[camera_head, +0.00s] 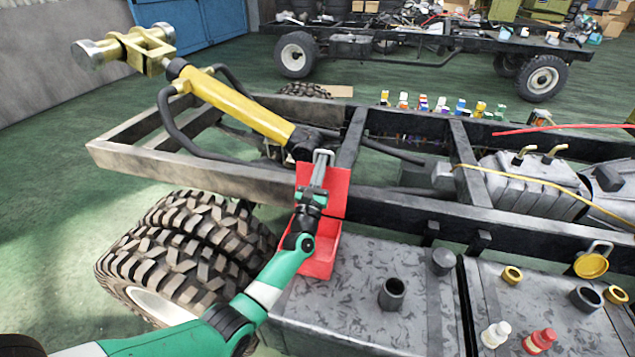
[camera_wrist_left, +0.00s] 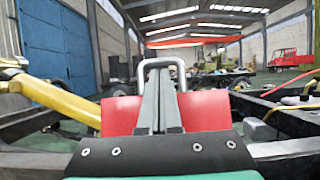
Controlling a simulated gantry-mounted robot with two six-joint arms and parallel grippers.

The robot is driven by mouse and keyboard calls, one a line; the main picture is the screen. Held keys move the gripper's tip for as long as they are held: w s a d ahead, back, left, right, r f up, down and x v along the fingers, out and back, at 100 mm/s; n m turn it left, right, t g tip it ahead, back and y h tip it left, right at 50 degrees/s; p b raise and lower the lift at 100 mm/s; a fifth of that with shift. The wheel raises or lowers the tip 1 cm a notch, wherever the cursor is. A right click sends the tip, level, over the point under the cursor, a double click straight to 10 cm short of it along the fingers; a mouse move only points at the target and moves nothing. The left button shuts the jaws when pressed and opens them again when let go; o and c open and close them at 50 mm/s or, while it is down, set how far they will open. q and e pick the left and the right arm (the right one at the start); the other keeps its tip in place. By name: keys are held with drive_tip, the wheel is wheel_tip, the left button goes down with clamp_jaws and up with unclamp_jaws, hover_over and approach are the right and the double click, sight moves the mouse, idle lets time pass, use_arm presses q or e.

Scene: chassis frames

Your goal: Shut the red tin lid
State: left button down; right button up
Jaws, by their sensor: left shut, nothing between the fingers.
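The red tin is open on the grey metal box beside the dark chassis rail. Its lid (camera_head: 333,184) stands up, tilted back, and its tray-like lower part (camera_head: 322,256) faces me. My left gripper (camera_head: 321,166) is shut and empty, in front of the lid with its fingertips near the top edge. In the left wrist view, the shut fingers (camera_wrist_left: 159,95) stand before the red lid (camera_wrist_left: 205,108). A pale metal loop (camera_wrist_left: 161,62) rises around the fingertips; I cannot tell whether they touch it. My right gripper is not in view.
A yellow cylinder (camera_head: 235,108) runs above the chassis rail (camera_head: 385,203) at the left.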

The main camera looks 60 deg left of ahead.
use_arm(q)
drive_tip(key=shift+x, duration=0.9)
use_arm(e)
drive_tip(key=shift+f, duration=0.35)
use_arm(q)
drive_tip(key=shift+d, duration=0.1)
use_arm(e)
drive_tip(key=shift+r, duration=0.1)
